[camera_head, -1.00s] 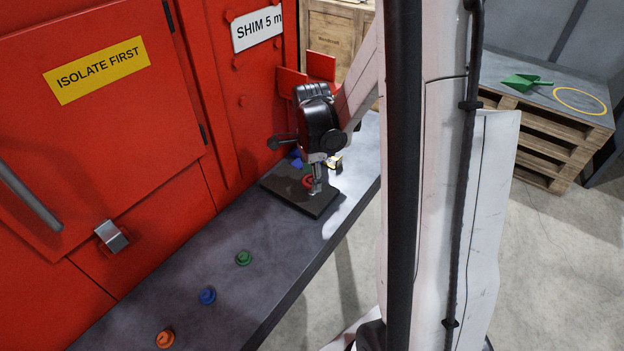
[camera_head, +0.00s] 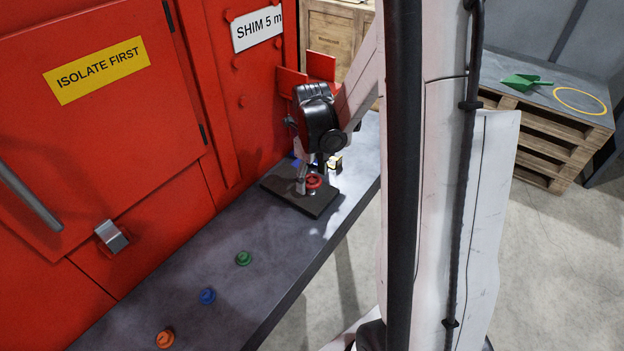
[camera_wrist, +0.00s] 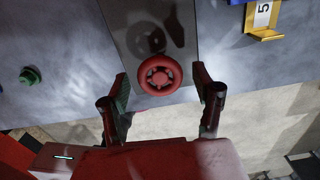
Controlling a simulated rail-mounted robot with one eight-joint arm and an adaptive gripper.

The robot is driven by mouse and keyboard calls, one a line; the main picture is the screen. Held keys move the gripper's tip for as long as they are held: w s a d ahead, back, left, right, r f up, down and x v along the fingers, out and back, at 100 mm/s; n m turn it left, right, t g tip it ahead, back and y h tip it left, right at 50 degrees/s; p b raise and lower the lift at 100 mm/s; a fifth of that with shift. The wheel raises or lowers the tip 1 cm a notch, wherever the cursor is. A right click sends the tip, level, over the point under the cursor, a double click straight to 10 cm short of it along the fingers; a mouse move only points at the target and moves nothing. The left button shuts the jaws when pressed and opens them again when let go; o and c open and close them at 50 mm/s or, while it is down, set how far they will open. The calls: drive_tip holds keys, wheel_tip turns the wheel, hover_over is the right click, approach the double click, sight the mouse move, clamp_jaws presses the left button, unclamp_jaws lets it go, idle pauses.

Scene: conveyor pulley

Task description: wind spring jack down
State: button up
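The spring jack shows as a red spoked handwheel (camera_head: 314,181) on a dark rectangular plate (camera_head: 283,197) on the bench. In the wrist view the handwheel (camera_wrist: 160,74) lies between the fingers of my gripper (camera_wrist: 161,82), with a gap on each side. The gripper is open and holds nothing. In the head view one pale finger of my gripper (camera_head: 303,180) stands just left of the wheel. I cannot tell how far above the wheel the fingertips are. The jack's body under the wheel is mostly hidden.
A yellow bracket marked 5 (camera_wrist: 265,20) stands near the plate. Green (camera_head: 243,258), blue (camera_head: 207,296) and orange (camera_head: 165,339) knobs sit along the bench (camera_head: 275,285). A red cabinet (camera_head: 150,220) walls the left side. A green scoop (camera_head: 525,81) lies at right.

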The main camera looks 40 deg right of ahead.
sight(312, 179)
drive_tip(key=o, duration=0.9)
drive_tip(key=shift+o, duration=0.2)
drive_tip(key=shift+r+p, duration=2.05)
drive_tip(key=shift+r, duration=1.5)
